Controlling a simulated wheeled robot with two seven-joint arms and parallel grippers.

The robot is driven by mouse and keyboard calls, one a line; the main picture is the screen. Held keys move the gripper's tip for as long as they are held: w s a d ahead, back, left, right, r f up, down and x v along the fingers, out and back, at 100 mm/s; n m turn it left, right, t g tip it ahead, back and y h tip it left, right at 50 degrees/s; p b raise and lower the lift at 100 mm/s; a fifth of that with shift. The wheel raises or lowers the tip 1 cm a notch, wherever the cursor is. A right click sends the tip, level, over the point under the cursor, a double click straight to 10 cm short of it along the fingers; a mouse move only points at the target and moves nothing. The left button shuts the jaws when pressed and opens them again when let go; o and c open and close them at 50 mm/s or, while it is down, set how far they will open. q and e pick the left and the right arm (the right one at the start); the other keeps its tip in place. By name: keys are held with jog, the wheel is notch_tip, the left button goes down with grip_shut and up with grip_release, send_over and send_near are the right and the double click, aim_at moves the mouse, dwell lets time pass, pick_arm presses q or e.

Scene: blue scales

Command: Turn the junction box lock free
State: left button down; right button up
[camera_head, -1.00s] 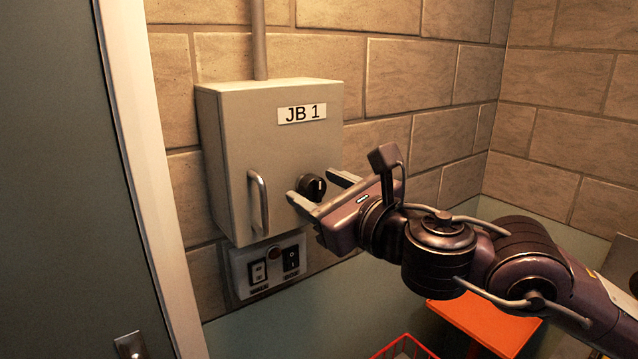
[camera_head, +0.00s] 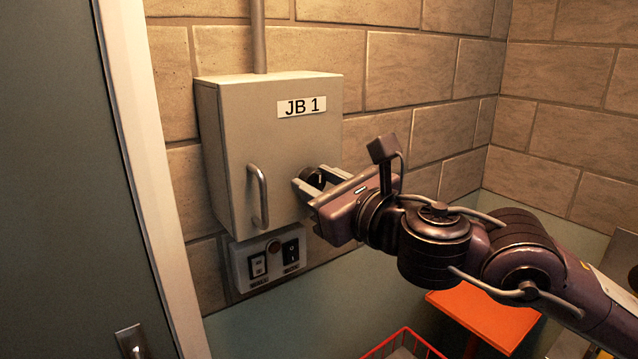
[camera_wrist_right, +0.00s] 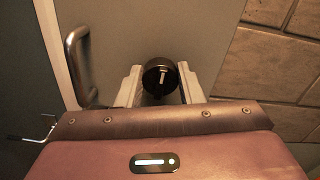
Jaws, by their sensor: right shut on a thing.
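The grey junction box (camera_head: 235,150), labelled JB 1, hangs on the wall with its door shut. Its black round lock knob (camera_head: 313,177) is on the right part of the door. In the right wrist view the lock knob (camera_wrist_right: 160,76) has a pale mark on its face, close to upright. My right gripper (camera_head: 317,182) reaches in from the right and is shut on the knob. In the right wrist view one finger of my right gripper (camera_wrist_right: 159,86) is on each side of it. My left gripper is not in view.
A metal handle (camera_head: 258,196) stands out from the box door, left of the knob. A switch panel (camera_head: 268,262) sits just below the box. A door with a pale frame (camera_head: 150,190) is at the left. An orange stool (camera_head: 487,315) and a red basket (camera_head: 405,345) are below.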

jog(key=m+b, duration=0.1)
jog(key=m, duration=0.2)
jog(key=shift+f+m, duration=0.1)
jog(key=shift+m, duration=0.2)
jog(key=m, duration=0.4)
jog(key=shift+d+m, duration=0.1)
jog(key=shift+m, duration=0.2)
jog(key=m, duration=0.4)
jog(key=shift+w+m, duration=0.1)
jog(key=shift+m, duration=0.2)
jog(key=shift+d+m+p, duration=0.1)
jog(key=shift+m+p, duration=0.7)
jog(key=shift+m, duration=1.5)
jog(key=o, duration=1)
jog(key=shift+f, duration=0.1)
jog(key=shift+c, duration=0.2)
